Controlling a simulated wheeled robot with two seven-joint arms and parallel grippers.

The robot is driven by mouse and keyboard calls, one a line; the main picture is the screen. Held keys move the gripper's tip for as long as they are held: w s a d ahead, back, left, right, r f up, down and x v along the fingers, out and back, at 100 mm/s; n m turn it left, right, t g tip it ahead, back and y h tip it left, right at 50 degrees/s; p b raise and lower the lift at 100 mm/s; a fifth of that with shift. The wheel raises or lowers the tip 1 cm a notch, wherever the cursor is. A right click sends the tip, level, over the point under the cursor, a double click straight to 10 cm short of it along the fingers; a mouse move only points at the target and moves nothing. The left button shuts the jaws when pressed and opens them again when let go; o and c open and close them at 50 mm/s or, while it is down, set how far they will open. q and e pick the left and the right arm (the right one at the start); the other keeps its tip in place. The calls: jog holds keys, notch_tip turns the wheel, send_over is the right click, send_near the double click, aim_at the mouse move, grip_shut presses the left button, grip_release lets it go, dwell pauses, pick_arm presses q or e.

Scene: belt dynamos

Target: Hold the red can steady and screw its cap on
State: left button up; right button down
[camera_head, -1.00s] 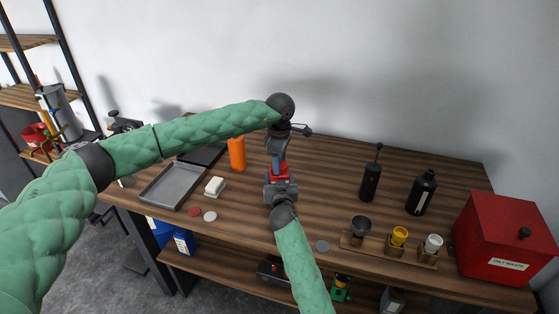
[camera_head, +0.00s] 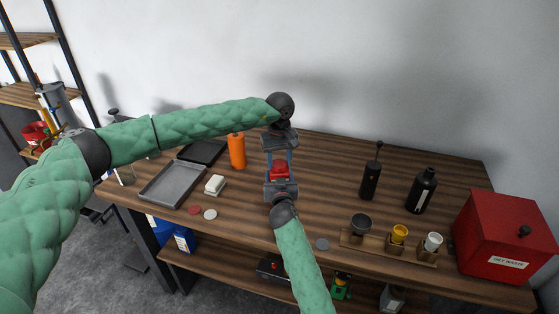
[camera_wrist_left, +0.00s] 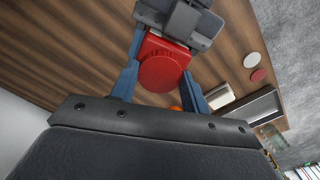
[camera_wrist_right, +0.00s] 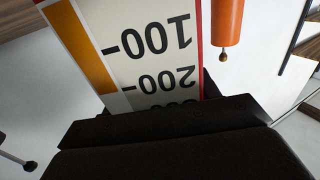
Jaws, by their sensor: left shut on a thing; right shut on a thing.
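The red can (camera_head: 279,171) stands on the wooden workbench, mostly hidden between my two grippers. My right gripper (camera_head: 281,187) is shut on its body from the front. In the right wrist view the can's white scale label (camera_wrist_right: 150,45) fills the space just beyond the jaws. My left gripper (camera_head: 280,158) points down over the can's top. In the left wrist view its blue fingers stand on either side of the round red cap (camera_wrist_left: 160,74), shut on it. The cap sits over the can's top. I cannot tell how tightly it is seated.
An orange bottle (camera_head: 237,151), a grey tray (camera_head: 150,196) and a white block (camera_head: 215,185) are to the left. A rack (camera_head: 372,248) with small cups is front right. Black bottles (camera_head: 421,192) and a red waste bin (camera_head: 505,235) are farther right. The bench behind the can is fairly clear.

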pick_arm(q)
jog(key=m, duration=0.5)
jog(key=shift+m, duration=0.3)
jog(key=m, duration=0.5)
jog(key=shift+w+a+m, duration=0.1)
jog(key=shift+w+m, duration=0.05)
jog(key=shift+m, duration=0.25)
jog(key=o, duration=0.9)
jog(key=shift+o, duration=0.2)
jog(key=shift+r, duration=0.15)
jog(key=shift+r, duration=2.1)
jog(key=shift+c, duration=0.2)
